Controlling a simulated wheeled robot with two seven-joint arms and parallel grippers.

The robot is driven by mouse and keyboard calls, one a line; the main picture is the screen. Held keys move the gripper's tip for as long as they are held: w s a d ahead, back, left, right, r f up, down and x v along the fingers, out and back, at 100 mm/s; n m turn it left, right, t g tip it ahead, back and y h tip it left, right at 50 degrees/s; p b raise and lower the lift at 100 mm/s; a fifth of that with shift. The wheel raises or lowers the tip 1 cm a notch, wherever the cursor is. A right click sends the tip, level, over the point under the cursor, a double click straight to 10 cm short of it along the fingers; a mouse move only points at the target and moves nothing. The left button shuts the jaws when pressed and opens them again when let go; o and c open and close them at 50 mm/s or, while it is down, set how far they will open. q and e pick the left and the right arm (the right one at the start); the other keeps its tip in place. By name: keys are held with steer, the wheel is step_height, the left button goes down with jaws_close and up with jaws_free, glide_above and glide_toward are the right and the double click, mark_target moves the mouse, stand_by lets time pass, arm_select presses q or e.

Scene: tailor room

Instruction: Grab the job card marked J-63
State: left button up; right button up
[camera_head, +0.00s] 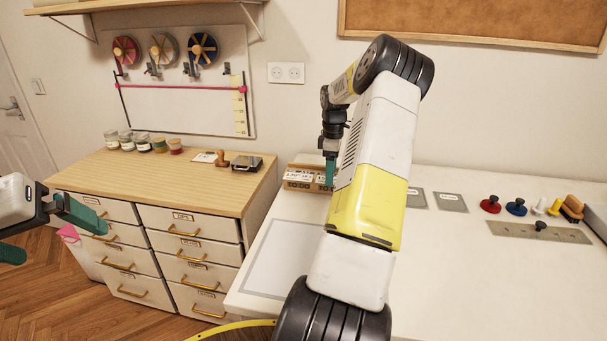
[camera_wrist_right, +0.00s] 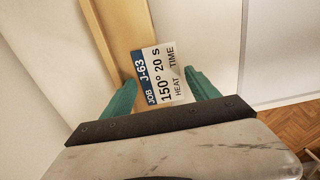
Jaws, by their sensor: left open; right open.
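The job card J-63 (camera_wrist_right: 158,75) is white with a blue strip and reads 150° 20 S. In the right wrist view it lies between the two green fingertips of my right gripper (camera_wrist_right: 160,80), which is open around it. I cannot tell whether either finger touches it. In the head view my right gripper (camera_head: 330,172) points down at the wooden TO DO rack (camera_head: 297,186), and my arm hides the rack's right part. A white card (camera_head: 298,176) shows in the rack; its number is too small to read. My left gripper (camera_head: 62,240) is open and empty at the far left.
The rack stands on a white table (camera_head: 470,285) against the wall. Grey plates (camera_head: 451,202) and several coloured knobs (camera_head: 516,207) lie to the right. A wooden-topped drawer cabinet (camera_head: 170,180) stands to the left. The table's front right is clear.

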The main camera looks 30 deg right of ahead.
steer(key=c, duration=1.1)
steer(key=shift+r, duration=0.1)
